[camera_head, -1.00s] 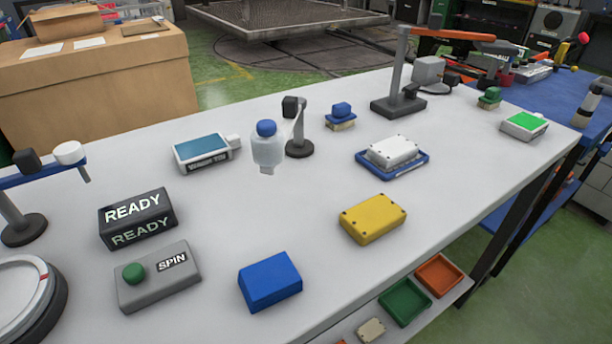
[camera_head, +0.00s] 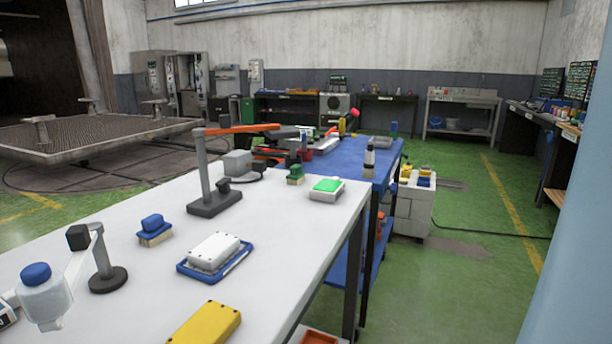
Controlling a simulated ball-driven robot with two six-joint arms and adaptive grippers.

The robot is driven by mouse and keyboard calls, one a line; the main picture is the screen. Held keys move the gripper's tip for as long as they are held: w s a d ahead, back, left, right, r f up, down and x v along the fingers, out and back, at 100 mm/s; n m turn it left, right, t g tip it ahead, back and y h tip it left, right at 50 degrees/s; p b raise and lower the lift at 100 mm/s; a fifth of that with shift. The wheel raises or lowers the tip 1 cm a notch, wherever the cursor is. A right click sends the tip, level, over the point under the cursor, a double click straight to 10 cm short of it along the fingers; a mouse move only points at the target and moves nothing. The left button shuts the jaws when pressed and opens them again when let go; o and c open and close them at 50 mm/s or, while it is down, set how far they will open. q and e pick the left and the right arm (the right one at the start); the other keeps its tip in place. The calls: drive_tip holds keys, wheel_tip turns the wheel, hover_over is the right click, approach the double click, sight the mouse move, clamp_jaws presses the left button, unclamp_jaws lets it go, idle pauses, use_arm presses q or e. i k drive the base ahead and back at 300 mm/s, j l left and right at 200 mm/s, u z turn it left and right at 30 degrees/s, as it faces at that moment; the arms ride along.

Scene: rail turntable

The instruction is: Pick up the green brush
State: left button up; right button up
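The green brush (camera_head: 295,173) stands near the far end of the white table (camera_head: 296,241), close to its back right corner. It has a green grip on top and pale bristles below. It sits between the grey stand with an orange arm and a white device with a green screen (camera_head: 326,190). Neither of my grippers is in view.
A grey stand (camera_head: 206,179) rises left of the brush. A blue brush (camera_head: 154,229), a white box on a blue tray (camera_head: 213,253), a yellow box (camera_head: 206,324) and a bottle (camera_head: 43,300) are nearer. A blue table (camera_head: 377,150) lies beyond. Green floor is open at right.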

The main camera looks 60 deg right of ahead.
sight(296, 177)
drive_tip(key=l+z, duration=0.15)
drive_tip(key=z, duration=1.55)
drive_tip(key=i+l, duration=0.15)
drive_tip(key=l+u, duration=0.05)
drive_tip(key=l, duration=0.05)
